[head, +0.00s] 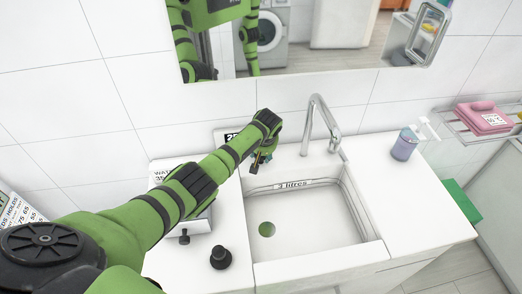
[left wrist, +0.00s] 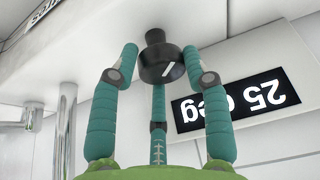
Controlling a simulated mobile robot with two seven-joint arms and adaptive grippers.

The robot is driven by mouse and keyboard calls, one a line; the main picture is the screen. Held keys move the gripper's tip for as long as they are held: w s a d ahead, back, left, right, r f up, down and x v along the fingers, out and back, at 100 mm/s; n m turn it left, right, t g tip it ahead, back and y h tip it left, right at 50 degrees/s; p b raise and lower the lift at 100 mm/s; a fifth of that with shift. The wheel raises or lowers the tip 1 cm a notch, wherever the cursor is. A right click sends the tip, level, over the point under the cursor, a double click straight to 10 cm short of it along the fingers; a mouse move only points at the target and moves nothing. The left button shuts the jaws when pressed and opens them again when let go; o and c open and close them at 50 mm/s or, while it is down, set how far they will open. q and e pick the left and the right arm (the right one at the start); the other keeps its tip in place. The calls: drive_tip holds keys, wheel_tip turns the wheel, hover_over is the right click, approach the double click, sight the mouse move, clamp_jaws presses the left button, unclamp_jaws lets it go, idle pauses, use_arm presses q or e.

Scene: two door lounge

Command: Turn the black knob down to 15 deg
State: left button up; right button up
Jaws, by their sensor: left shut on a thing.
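The black knob (left wrist: 170,72) has a white line on its face and shows in the left wrist view. Above it in that view is a narrower black part. Next to it a black display (left wrist: 230,105) reads "25 deg", upside down in this view. My left gripper (left wrist: 160,62) has its teal fingers around the knob and is shut on it. In the head view, my left gripper (head: 261,160) is at the wall left of the tap, beside the display (head: 232,137), partly hidden by my arm. My right gripper is not in view.
Another black knob-like thing (head: 220,258) stands on the left counter. A purple soap bottle (head: 404,145) stands on the right counter. A mirror (head: 300,35) hangs above.

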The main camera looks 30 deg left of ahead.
use_arm(q)
drive_tip(key=n+b, duration=0.1)
drive_tip(key=n, duration=0.2)
drive_tip(key=shift+w+f+g+y+b, duration=0.1)
drive_tip(key=shift+w+g+y+b, duration=0.05)
drive_tip(key=shift+g+y+b, duration=0.2)
drive_tip(key=n+b, duration=0.2)
drive_tip(key=n+g+y+b, duration=0.1)
drive_tip(key=n+b, duration=0.1)
drive_tip(key=b, duration=0.1)
drive_tip(key=shift+w+f+n+g+b, duration=0.1)
drive_tip(key=shift+n+g+b, duration=0.15)
drive_tip(key=shift+n+b, duration=0.1)
drive_tip(key=shift+r+n+g+b, duration=0.25)
drive_tip(key=shift+n+b, duration=0.4)
drive_tip(key=shift+b, duration=0.35)
drive_tip(key=o, duration=1.1)
drive_tip(key=shift+a, duration=0.1)
